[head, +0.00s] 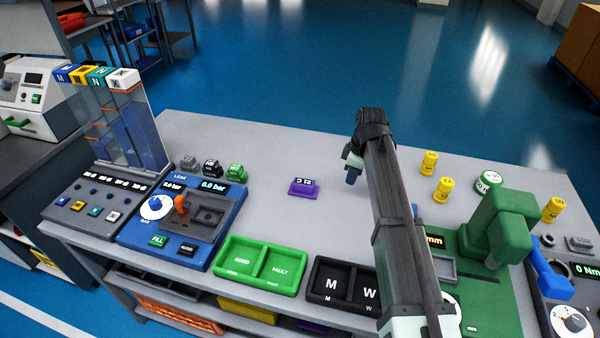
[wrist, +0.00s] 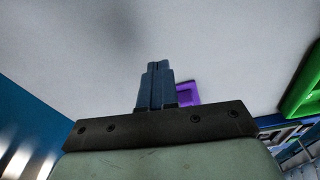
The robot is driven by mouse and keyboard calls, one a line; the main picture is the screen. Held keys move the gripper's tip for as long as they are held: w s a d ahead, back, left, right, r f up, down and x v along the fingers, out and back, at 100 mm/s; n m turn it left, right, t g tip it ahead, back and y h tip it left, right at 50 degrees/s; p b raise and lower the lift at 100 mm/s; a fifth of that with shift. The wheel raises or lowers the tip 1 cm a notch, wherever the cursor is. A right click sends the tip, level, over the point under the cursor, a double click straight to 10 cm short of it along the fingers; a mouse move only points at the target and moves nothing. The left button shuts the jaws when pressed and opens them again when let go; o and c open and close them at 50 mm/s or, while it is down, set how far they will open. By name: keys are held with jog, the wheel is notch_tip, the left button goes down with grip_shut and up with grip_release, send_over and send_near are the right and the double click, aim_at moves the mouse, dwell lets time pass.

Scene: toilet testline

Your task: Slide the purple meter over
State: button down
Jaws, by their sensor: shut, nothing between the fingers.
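The purple meter (head: 303,187) lies on the bare grey middle of the table, with a small lit display on it.
A green GOOD/FAULT tray (head: 262,266) and a black M/W tray (head: 318,282) stand at the front. A blue leak tester (head: 225,222) and small blocks (head: 211,168) are at left. Yellow cylinders (head: 429,162) and a green press (head: 500,228) are at right. Table behind the meter is clear.

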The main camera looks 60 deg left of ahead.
aim_at(297, 181)
jog(key=shift+n+g, duration=0.4)
jog(key=shift+n, duration=0.4)
jog(key=s, duration=0.1)
jog(key=s+a, duration=0.2)
jog(key=s, duration=0.1)
jog(key=shift+s+a+f, duration=0.1)
jog(key=shift+a+f, duration=0.1)
jog(key=shift+f, duration=0.2)
jog(key=s+a, duration=0.8)
jog(key=shift+s+a, duration=0.15)
jog(key=shift+a, duration=0.1)
jog(key=shift+d+f, duration=0.2)
jog(key=shift+f, duration=0.6)
jog(key=shift+d+f, duration=0.1)
